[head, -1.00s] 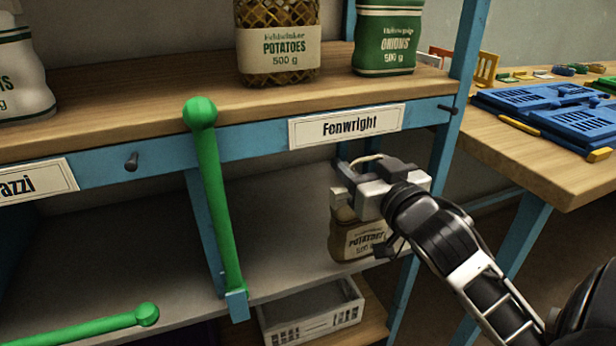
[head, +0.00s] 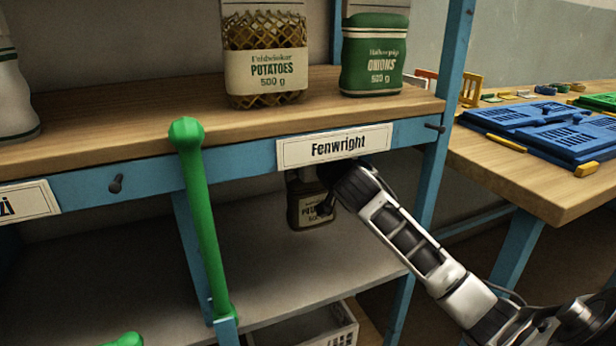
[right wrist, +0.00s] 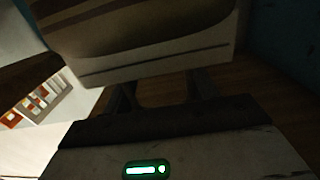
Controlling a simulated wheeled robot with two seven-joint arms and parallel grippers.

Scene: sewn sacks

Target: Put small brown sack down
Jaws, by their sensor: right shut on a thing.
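The small brown sack (head: 305,213) has a pale potatoes label, partly covered by my right arm. It is upright under the Fenwright shelf board, inside the lower bay. I cannot tell whether its base touches the lower shelf (head: 345,262). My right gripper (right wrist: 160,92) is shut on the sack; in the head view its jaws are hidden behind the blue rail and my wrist. In the right wrist view the sack's banded side (right wrist: 150,65) fills the top, beyond the dark fingers. My left gripper is not in view.
The blue rail with the Fenwright label (head: 335,146) runs close above my wrist. A green ball-ended bar (head: 200,215) stands left of the bay. Potatoes (head: 265,70) and onions (head: 374,60) sacks stand on the upper board. A white crate (head: 345,330) sits below. The lower shelf is otherwise bare here.

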